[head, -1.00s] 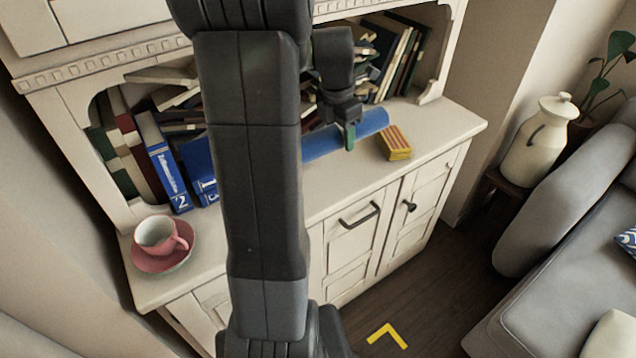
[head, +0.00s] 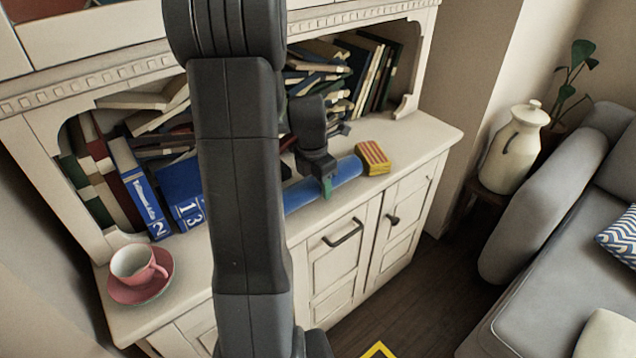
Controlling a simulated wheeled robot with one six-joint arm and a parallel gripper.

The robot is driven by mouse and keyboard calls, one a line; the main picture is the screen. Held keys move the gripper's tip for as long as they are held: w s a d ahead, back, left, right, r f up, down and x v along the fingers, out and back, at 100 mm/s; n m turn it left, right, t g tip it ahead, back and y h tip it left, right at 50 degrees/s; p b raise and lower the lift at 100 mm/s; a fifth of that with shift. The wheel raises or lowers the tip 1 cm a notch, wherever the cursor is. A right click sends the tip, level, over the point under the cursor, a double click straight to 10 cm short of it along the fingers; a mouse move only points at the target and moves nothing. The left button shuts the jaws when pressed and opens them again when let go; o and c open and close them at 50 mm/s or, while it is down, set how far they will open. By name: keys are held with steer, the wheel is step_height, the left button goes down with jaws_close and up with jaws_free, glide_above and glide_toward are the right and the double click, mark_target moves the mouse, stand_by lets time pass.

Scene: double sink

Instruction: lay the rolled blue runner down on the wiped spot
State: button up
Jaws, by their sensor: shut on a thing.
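The rolled blue runner (head: 347,171) is a long blue roll over the cabinet's counter, slanting from lower left to upper right. My gripper (head: 327,186) is shut on it near its right end, with a green fingertip showing on the near side. The runner's left end is hidden behind my arm. I cannot tell whether it touches the counter or hangs just above it. No wiped spot can be made out on the pale counter top (head: 420,140).
A red-and-yellow striped box (head: 373,157) sits close by the runner's right end. A pink cup (head: 136,265) on a saucer (head: 160,290) stands at the counter's left. Books (head: 180,190) fill the shelf behind. The counter right of the box is clear.

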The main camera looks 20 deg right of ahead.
mark_target(313, 178)
steer(key=shift+f, duration=0.15)
steer(key=o, duration=1.1)
steer(key=r, duration=0.4)
steer(key=a+r+p, duration=0.1)
steer(key=r, duration=0.7)
steer(key=shift+s+a+r, duration=0.15)
steer(key=shift+s+a, duration=0.05)
steer(key=shift+s, duration=0.05)
